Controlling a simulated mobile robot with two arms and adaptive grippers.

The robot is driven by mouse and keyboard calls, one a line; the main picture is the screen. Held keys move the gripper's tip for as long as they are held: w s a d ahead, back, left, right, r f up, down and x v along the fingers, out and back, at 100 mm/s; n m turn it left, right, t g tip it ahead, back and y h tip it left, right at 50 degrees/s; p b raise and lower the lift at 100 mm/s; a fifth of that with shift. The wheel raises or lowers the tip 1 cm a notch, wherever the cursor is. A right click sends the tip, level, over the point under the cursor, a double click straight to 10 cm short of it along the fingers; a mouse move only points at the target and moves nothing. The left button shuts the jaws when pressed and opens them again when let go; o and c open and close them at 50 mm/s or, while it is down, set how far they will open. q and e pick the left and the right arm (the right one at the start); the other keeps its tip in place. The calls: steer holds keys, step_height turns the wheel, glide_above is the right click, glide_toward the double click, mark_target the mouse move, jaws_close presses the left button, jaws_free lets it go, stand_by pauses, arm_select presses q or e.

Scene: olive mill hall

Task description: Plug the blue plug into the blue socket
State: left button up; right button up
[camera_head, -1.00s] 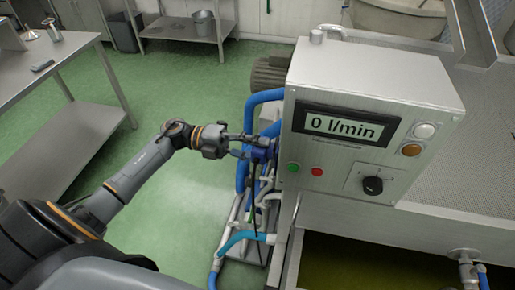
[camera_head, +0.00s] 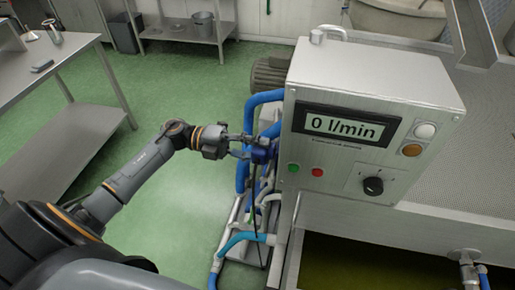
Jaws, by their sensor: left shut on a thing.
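My left gripper (camera_head: 243,149) is at the left side of the steel control box (camera_head: 360,85). It is shut on the blue plug (camera_head: 262,152), a small dark blue body with a black cable (camera_head: 254,200) hanging down from it. The plug is close against the box's left side. I cannot tell whether it touches the box or sits in a socket. The blue socket is not visible; that side of the box is turned away and partly hidden by the plug and gripper. My right gripper is not in view.
Blue hoses and pipes (camera_head: 243,175) run beside and below the plug. The box front has a display (camera_head: 345,126) reading 0 l/min, buttons and a black knob (camera_head: 373,186). A steel table (camera_head: 60,65) stands at left. Green floor between is clear.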

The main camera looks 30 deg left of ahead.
arm_select(q)
steer(key=shift+w+d, duration=0.1)
steer(key=shift+d, duration=0.45)
steer(key=o, duration=1.1)
steer(key=shift+c, duration=0.2)
steer(key=shift+o, duration=0.4)
steer(key=shift+w+d, duration=0.1)
steer(key=shift+d, duration=0.1)
steer(key=shift+a, duration=0.1)
steer(key=v, duration=1.2)
steer(key=shift+f, duration=0.1)
